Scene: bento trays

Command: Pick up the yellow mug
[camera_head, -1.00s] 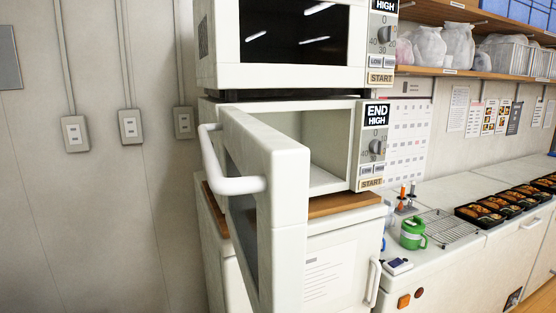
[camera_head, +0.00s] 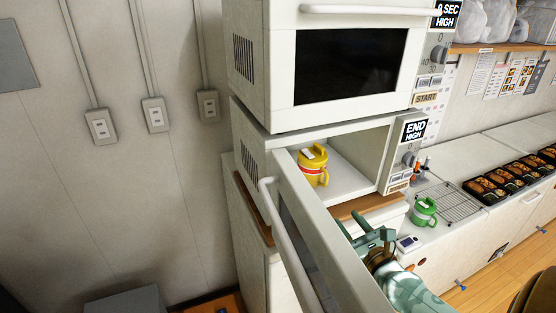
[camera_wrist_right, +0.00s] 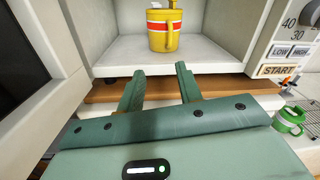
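The yellow mug (camera_head: 313,170), with a red and white band, stands upright inside the open lower microwave (camera_head: 345,183). It also shows near the top middle of the right wrist view (camera_wrist_right: 163,42), where its top is cut off. My right gripper (camera_head: 364,232) is outside the microwave, in front of and below the opening. In the right wrist view its two fingers (camera_wrist_right: 159,72) are apart and empty, pointing toward the mug with a gap between. My left gripper is not in view.
The lower microwave's door (camera_head: 322,236) stands open to the left of my right gripper. A second, closed microwave (camera_head: 279,64) sits above. A green mug (camera_head: 425,212), a wire rack (camera_head: 450,203) and several bento trays (camera_head: 487,190) are on the counter at right.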

